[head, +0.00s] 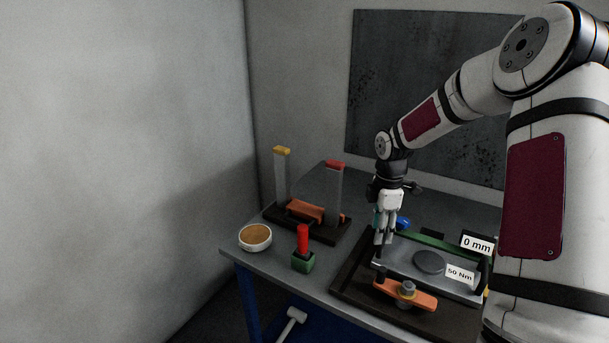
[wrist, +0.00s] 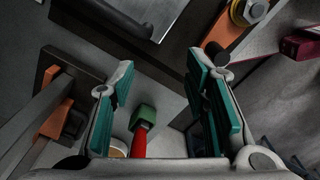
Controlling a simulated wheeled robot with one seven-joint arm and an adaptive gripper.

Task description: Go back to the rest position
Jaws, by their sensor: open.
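My gripper (head: 381,248) hangs from the bent arm, pointing down over the left edge of the right-hand fixture on the table. In the wrist view the two teal-padded fingers (wrist: 160,88) stand wide apart with nothing between the pads. A red-handled piece in a green block (head: 303,250) stands upright on the table, left of the gripper. It also shows beyond the fingers in the wrist view (wrist: 144,120). No rest position marker is visible.
The right fixture has a dark base (head: 350,283), a grey disc (head: 429,262), an orange bar (head: 420,299) and "0 mm" and "50 Nm" labels. A dark stand (head: 318,232) with two uprights and a round tan-topped dish (head: 255,237) are left. A hammer (head: 292,320) lies below.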

